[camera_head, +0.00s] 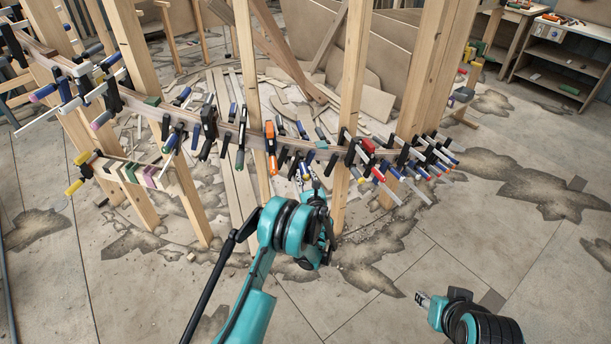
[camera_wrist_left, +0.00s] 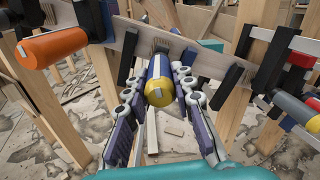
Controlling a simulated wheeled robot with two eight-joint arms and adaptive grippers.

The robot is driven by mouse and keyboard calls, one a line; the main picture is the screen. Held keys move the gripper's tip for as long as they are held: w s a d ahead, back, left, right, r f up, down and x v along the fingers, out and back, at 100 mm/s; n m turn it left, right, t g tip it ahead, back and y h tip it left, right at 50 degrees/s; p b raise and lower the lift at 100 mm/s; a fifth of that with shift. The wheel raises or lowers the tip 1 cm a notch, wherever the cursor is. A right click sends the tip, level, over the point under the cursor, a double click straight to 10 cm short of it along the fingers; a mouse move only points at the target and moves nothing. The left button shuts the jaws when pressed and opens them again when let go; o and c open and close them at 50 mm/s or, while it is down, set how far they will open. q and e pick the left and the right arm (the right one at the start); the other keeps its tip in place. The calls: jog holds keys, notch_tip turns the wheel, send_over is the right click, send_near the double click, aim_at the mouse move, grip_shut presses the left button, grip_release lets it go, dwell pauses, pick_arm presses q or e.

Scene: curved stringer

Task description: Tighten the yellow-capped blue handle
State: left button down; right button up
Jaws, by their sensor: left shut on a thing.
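The yellow-capped blue handle (camera_wrist_left: 160,90) points toward the camera in the middle of the left wrist view, with its yellow end nearest. My left gripper (camera_wrist_left: 166,95) has one finger on each side of it and is shut on it. In the head view my left gripper (camera_head: 310,187) reaches up to the clamp row at the centre, and the handle there is small and mostly hidden by the gripper. My right gripper (camera_head: 422,299) is at the lower right, low over the floor and away from the clamps; its fingertips are too small to tell their opening.
A curved wooden stringer (camera_wrist_left: 190,55) runs across upright posts (camera_head: 350,90) and carries many clamps. An orange-handled clamp (camera_head: 270,145) is just left of my left gripper; red and black clamps (camera_head: 367,147) crowd the right. Open floor (camera_head: 400,250) lies in front.

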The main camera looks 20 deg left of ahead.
pick_arm(q)
jog(key=shift+m, duration=0.8)
jog(key=c, duration=1.3)
grip_release()
jog(key=v, duration=0.7)
jog(key=shift+s+d+f, duration=0.1)
jog(key=shift+s, duration=0.15)
